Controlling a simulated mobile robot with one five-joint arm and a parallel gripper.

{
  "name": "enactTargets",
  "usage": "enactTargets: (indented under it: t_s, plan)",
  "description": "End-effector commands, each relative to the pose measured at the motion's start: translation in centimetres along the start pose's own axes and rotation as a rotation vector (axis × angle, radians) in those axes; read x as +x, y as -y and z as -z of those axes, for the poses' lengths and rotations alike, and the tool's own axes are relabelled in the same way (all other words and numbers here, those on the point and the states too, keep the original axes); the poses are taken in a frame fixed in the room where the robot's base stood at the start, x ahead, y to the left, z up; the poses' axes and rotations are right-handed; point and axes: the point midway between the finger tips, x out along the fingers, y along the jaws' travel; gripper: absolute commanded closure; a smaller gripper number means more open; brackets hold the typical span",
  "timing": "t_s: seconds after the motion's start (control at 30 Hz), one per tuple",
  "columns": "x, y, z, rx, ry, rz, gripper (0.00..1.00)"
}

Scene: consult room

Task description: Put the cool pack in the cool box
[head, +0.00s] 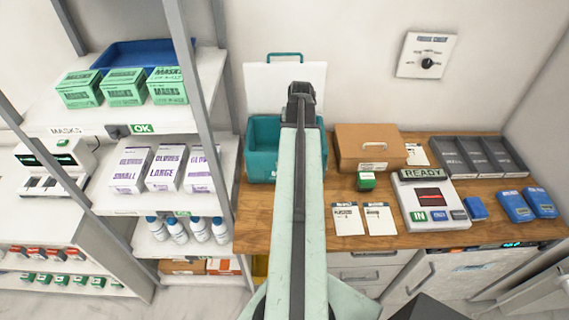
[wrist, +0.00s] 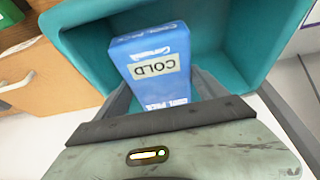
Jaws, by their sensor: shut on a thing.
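The blue cool pack (wrist: 150,48), with a COLD label, is between the fingers of my gripper (wrist: 165,92) in the wrist view. My gripper is shut on it. The teal cool box (wrist: 225,35) surrounds the pack in that view, and the pack is over or within its opening; its exact height above the floor of the box cannot be told. In the head view the cool box (head: 262,150) stands at the left end of the wooden counter, its white lid raised against the wall. My gripper (head: 301,92) is above the box's right side there; the arm hides the pack.
A brown cardboard box (head: 362,150) stands just right of the cool box. Grey trays (head: 480,157), a READY device (head: 432,203), cards and several small blue packs (head: 514,207) lie further right. A metal shelf post (head: 203,110) rises close on the left.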

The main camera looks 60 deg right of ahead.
Motion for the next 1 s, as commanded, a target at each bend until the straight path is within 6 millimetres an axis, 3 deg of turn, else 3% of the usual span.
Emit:
enactTargets:
  t_s: [0.03,0.17,0.53,0.8,1.0]
  plan:
    - [1.3,0.0,-0.5,0.0,-0.001,0.0,0.88]
    - [2.9,0.0,-1.2,0.001,-0.001,0.0,0.88]
    - [4.1,0.0,-1.7,0.001,-0.001,0.0,0.88]
    - [9.0,0.0,-3.7,0.001,-0.001,0.0,0.88]
    - [9.2,0.0,-3.8,0.001,-0.001,0.0,0.88]
